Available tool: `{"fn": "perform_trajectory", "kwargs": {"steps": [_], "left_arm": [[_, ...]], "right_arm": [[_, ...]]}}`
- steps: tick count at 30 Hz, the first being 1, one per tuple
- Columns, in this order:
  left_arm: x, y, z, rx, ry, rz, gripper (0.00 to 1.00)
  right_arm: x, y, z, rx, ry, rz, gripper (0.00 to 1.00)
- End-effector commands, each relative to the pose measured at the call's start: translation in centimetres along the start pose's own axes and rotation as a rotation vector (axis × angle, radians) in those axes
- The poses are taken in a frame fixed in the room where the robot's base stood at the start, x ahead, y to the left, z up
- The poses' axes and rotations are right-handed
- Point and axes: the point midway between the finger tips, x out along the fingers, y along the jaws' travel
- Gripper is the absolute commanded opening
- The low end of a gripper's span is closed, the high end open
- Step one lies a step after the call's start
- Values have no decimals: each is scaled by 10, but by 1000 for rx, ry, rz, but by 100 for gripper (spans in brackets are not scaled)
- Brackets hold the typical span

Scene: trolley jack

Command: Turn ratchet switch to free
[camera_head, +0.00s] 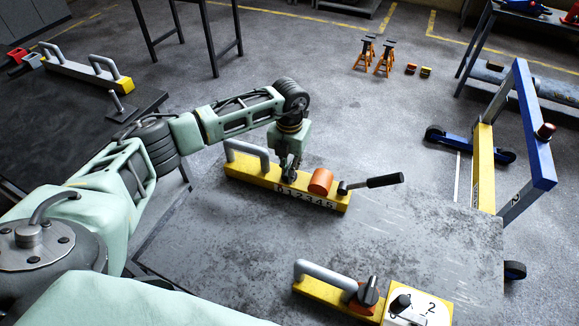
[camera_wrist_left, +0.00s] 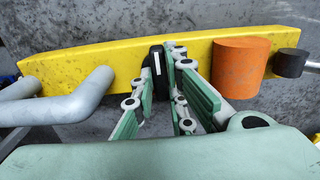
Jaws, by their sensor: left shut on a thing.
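A yellow bar tool (camera_head: 262,178) with a grey handle, an orange drum and a black-gripped lever lies on the grey table. Its side carries a row of numbers. My left gripper (camera_head: 289,176) points down onto the bar between the handle and the drum. In the left wrist view, a black switch (camera_wrist_left: 157,66) with a white mark stands against the bar. The left fingers (camera_wrist_left: 163,95) are shut on this switch, one pad on each side. The orange drum (camera_wrist_left: 239,66) is just right of the fingers. My right gripper is not in view.
A second yellow tool (camera_head: 322,292) with a black knob and a numbered plate (camera_head: 418,308) sits at the table's front. A blue and yellow frame (camera_head: 522,150) stands at the right. Orange jack stands (camera_head: 375,55) are on the floor behind. Bare table (camera_head: 400,225) lies between the tools.

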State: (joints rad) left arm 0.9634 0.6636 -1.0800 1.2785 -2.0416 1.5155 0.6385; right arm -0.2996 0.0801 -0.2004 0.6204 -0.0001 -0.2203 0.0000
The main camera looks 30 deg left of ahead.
Motion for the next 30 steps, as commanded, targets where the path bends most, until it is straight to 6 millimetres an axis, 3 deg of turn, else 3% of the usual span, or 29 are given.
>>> {"fn": "perform_trajectory", "kwargs": {"steps": [13,14,20,30], "left_arm": [[-1,0,1,-14,-2,0,0],[-1,1,1,-14,-2,0,13],[-1,0,1,-12,-2,0,31],[-2,0,0,-10,-1,-1,31]], "right_arm": [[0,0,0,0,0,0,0],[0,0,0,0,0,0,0],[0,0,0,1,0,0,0],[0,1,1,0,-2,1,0]]}}
